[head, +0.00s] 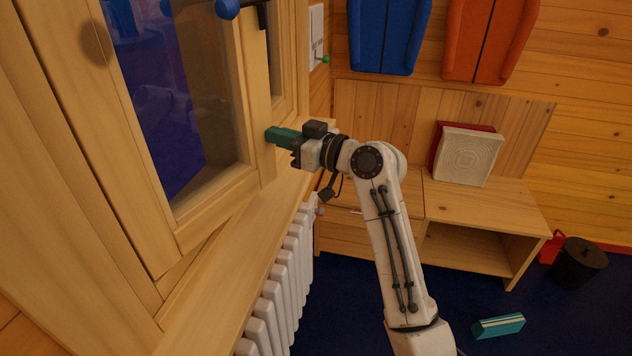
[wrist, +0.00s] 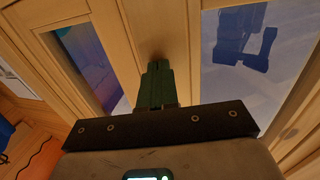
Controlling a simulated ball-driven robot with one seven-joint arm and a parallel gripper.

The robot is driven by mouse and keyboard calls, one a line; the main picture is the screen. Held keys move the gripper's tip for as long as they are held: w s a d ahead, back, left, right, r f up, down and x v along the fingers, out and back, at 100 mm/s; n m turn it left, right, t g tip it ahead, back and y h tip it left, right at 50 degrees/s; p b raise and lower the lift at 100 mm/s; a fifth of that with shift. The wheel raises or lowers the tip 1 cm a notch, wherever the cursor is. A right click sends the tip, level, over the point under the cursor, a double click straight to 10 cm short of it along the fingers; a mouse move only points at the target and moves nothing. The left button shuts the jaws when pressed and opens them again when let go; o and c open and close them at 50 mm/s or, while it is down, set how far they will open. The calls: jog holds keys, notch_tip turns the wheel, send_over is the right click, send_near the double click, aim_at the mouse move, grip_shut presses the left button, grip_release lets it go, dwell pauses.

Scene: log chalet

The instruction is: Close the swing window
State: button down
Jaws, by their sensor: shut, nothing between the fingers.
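The swing window (head: 256,100) is a pale wooden sash with dark glass, at the left in the head view. A black handle (head: 263,15) with a blue knob (head: 227,9) shows at the top edge. My gripper (head: 270,135) has green fingers that are shut and empty. Their tips are at the lower part of the sash's upright, touching it or very close. In the wrist view my gripper (wrist: 155,68) points at the wooden upright (wrist: 150,30), with glass on both sides. A narrow dark line runs under the sash; I cannot tell how wide the gap is.
A wooden sill (head: 225,265) runs below the window, with a white radiator (head: 285,285) under it. A wooden bench (head: 475,210) carries a white square panel (head: 467,157). A teal box (head: 498,326) and a dark bin (head: 578,263) are on the blue floor.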

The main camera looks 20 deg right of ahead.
jog(key=w+a+n+g+y+b, duration=0.1)
jog(key=w+a+b, duration=0.1)
jog(key=w, duration=0.1)
jog(key=w+a+n+g+y+b, duration=0.1)
jog(key=w+a+b, duration=0.2)
jog(key=shift+a+f+y, duration=0.1)
jog(key=shift+f+y, duration=0.05)
jog(key=shift+y, duration=0.15)
jog(key=shift+w+a, duration=0.35)
jog(key=shift+r+b, duration=0.2)
jog(key=shift+b, duration=0.1)
